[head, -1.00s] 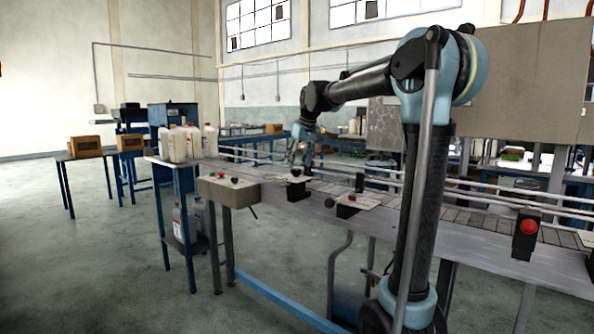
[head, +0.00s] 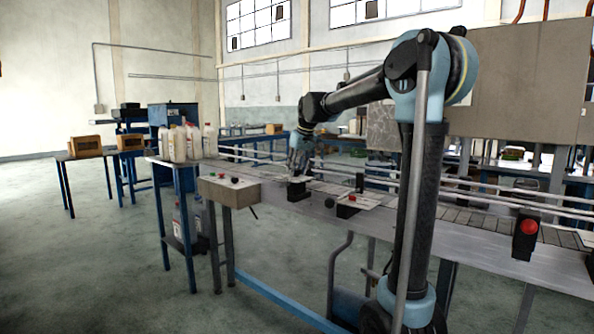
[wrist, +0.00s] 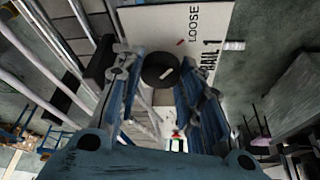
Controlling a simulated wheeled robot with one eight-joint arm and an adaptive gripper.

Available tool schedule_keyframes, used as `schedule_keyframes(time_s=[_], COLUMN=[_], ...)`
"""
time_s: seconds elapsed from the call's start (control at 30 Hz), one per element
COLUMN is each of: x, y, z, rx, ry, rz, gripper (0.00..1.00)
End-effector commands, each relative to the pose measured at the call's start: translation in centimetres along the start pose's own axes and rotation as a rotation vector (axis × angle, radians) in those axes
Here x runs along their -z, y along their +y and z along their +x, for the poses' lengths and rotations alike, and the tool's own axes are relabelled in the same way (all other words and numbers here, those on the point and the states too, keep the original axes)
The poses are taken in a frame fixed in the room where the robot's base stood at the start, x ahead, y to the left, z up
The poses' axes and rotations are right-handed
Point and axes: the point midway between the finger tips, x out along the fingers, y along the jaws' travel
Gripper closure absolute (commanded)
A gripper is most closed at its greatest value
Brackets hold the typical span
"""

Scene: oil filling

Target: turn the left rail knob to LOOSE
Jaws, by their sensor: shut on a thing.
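The left rail knob (wrist: 153,64) is a round black knob with a pale bar mark, on a white plate (wrist: 216,18) printed LOOSE and RAIL 1. In the wrist view the knob sits between the two fingers of my gripper (wrist: 160,88), which are shut on it. A small red mark lies on the plate near the knob's edge, toward the word LOOSE. The bar is tilted in the picture; its exact setting is hard to tell. In the head view my gripper (head: 298,160) reaches down over the plate (head: 291,181) and hides the knob.
The conveyor (head: 460,238) with its pale guide rails runs to the right. A second black bracket (head: 347,210) with a plate stands right of my gripper. A grey control box (head: 228,190) is at the conveyor's left end. White jugs (head: 178,143) stand on a side table.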

Motion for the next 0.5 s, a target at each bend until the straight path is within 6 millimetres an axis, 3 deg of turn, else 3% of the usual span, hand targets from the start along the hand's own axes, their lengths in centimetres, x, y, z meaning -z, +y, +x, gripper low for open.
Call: schedule_keyframes(time_s=[0.47, 0.5], x=[-0.01, -0.01], y=[0.08, 0.08], z=[-0.01, -0.01], rx=[-0.028, -0.028], ry=[0.0, 0.0], rz=[0.063, 0.063], gripper=[0.9, 0.64])
